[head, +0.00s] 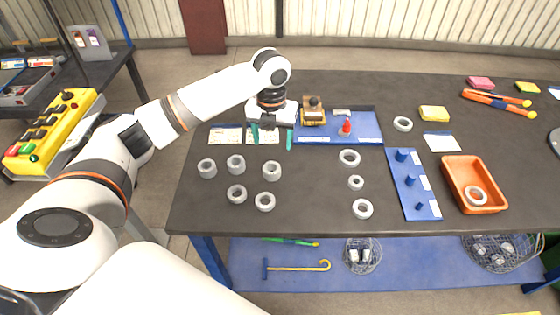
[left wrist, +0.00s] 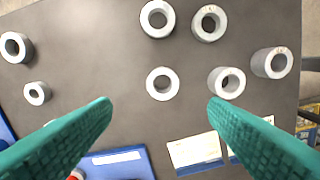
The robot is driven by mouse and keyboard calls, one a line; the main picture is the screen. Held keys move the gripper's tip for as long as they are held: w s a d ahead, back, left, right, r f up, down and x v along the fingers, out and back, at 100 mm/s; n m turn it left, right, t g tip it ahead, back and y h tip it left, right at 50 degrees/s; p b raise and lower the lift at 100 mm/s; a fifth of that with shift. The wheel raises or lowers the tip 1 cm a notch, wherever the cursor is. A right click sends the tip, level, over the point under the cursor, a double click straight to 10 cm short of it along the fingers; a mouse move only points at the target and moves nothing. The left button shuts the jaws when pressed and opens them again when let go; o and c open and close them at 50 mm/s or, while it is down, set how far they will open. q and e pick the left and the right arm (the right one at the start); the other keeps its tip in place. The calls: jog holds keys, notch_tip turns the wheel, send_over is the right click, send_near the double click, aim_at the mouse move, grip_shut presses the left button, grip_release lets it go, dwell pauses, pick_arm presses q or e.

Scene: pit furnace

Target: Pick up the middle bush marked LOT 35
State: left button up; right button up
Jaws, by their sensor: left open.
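Several grey ring-shaped bushes stand on the dark tabletop. A group on the left includes a left one (head: 207,168), an upper middle one (head: 236,163), an upper right one (head: 272,171) and two nearer ones (head: 237,193) (head: 265,201). No LOT 35 marking is readable, so I cannot tell which bush bears it. My left gripper (head: 272,138) is open and empty, above the table just beyond the upper right bush. In the left wrist view, that bush (left wrist: 162,72) lies ahead between the green fingers (left wrist: 160,108), apart from them. My right gripper is not in view.
A column of bushes (head: 349,151) stands right of centre, beside a blue peg board (head: 407,196). An orange tray (head: 451,182) holds another ring. Behind are white cards (head: 225,135), a blue mat (head: 365,130) with a red-tipped item, and a yellow-brown block (head: 313,117).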

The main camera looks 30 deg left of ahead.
pick_arm(q)
send_over(271, 166)
jog(key=s+d, duration=0.2)
jog(key=f, duration=0.5)
jog(key=shift+a+p, duration=0.25)
jog(key=shift+p, duration=0.15)
jog(key=shift+w+f, duration=0.15)
jog(key=shift+f, duration=0.5)
notch_tip(271, 166, down, 4)
jog(key=shift+a+r+p, duration=0.15)
jog(key=shift+r+p, duration=0.05)
jog(key=shift+p, duration=0.45)
jog(key=shift+w+f, duration=0.1)
jog(key=shift+f, duration=0.4)
jog(key=shift+c, duration=1.1)
jog(key=c, duration=1.1)
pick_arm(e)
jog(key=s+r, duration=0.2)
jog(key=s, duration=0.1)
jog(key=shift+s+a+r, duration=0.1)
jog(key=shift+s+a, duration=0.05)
